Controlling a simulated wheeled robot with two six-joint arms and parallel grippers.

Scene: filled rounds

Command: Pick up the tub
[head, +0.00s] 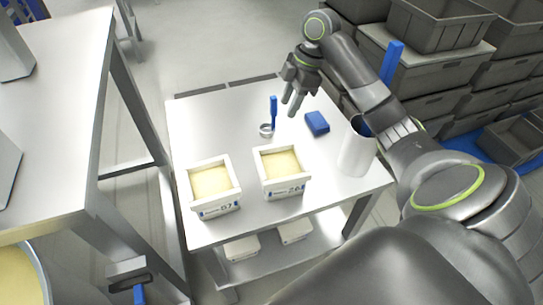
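Two white square tubs with pale yellow filling stand upright on the white table (205,125). The left tub (222,203) has a label reading about 0.7. The right tub (287,184) has a label reading about 2.6. My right gripper (292,106) is above the back part of the table, behind the right tub and apart from it. Its two fingers point down with a gap between them, and nothing shows between them. My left gripper is not in view.
A blue upright handle with a ring (267,129), a blue block (317,123) and a white cylinder (357,152) stand near the right tub. Grey crates (440,27) are stacked at the back right. Another white table (60,100) is at the left. The table's left back is clear.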

